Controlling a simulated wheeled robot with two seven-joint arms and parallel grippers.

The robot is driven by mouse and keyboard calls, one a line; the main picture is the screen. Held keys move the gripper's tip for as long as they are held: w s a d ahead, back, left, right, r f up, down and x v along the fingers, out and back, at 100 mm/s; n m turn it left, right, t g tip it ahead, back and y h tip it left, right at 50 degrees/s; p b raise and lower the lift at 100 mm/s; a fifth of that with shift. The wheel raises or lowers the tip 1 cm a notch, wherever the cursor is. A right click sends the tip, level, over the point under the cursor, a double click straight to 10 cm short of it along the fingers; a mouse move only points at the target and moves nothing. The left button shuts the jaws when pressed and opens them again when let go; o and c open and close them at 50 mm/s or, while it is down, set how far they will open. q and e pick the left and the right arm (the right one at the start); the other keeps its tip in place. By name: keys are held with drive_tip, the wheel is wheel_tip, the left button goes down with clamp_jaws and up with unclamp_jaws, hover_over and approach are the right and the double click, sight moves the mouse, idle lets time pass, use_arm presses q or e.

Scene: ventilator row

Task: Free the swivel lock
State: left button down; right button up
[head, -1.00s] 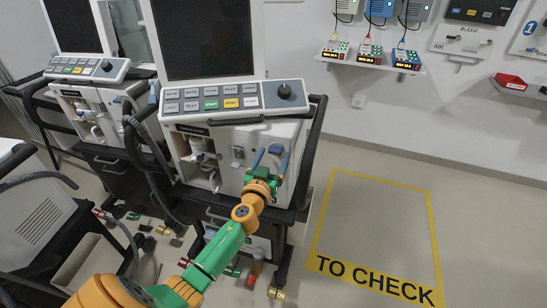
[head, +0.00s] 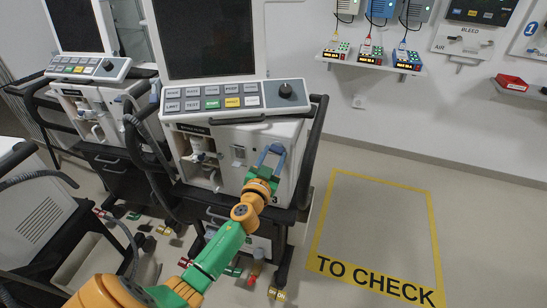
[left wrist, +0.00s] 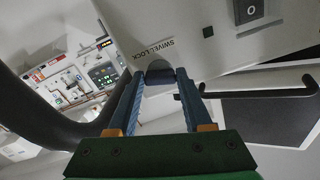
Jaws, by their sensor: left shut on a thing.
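In the head view the fingers largely hide the knob. My right gripper is not in view.
A second ventilator (head: 88,95) stands at the left. Dark rails (head: 312,150) flank the nearer one. Coloured pedals (head: 278,294) lie low near the floor. The yellow "TO CHECK" floor frame (head: 432,240) at the right is empty. A wall shelf (head: 375,65) holds small devices.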

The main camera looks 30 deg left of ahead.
use_arm(q)
drive_tip(key=m, duration=1)
drive_tip(key=shift+a+r+m, duration=0.15)
drive_tip(key=shift+m, duration=2.05)
drive_tip(key=shift+c, duration=1.6)
unclamp_jaws()
